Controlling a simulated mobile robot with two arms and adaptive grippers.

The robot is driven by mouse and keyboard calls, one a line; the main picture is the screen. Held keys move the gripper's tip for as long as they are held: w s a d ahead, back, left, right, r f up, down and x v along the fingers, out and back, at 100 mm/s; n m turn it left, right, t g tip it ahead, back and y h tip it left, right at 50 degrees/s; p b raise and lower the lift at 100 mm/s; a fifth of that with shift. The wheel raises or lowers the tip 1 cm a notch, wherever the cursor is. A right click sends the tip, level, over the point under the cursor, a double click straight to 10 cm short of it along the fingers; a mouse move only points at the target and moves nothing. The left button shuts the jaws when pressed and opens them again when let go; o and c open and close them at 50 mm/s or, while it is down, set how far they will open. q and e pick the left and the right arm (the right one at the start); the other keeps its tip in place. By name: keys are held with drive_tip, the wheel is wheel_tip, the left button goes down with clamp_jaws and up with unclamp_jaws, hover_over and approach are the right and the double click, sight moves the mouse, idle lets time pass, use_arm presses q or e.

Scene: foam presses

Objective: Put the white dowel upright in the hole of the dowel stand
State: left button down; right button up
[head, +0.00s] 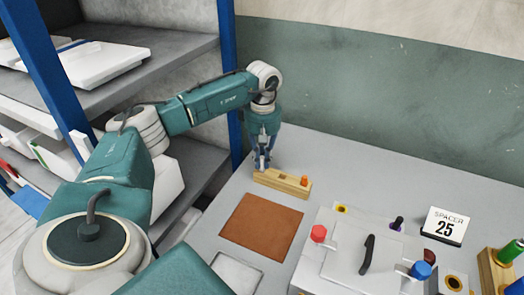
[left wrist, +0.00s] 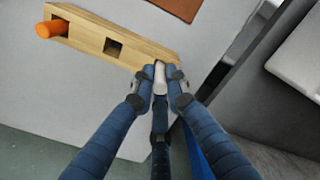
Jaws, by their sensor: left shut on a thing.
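The wooden dowel stand (head: 278,182) lies on the grey table. An orange dowel (head: 304,181) sits in its right end; in the left wrist view the stand (left wrist: 85,33) shows the orange dowel (left wrist: 52,28) and an empty square hole (left wrist: 114,47). My left gripper (head: 262,166) points down at the stand's left end. In the left wrist view its fingertips (left wrist: 160,84) are shut on the white dowel (left wrist: 159,73), whose end shows between them at the stand's end. I cannot tell whether the dowel is in a hole. My right gripper is not in view.
A brown mat (head: 262,226) lies in front of the stand. A white press box (head: 360,250) with red and blue knobs stands right of it. A "SPACER 25" sign (head: 447,226) and another wooden block (head: 496,270) with a green dowel are farther right. Shelves (head: 150,75) stand left.

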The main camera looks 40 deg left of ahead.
sight(262, 157)
use_arm(q)
drive_tip(key=shift+f+b, duration=0.5)
drive_tip(key=shift+f, duration=0.4)
drive_tip(key=c, duration=1.7)
unclamp_jaws()
drive_tip(key=shift+o, duration=0.2)
wheel_tip(262, 157, up, 12)
drive_tip(key=shift+r, duration=0.1)
drive_tip(key=shift+d, duration=0.1)
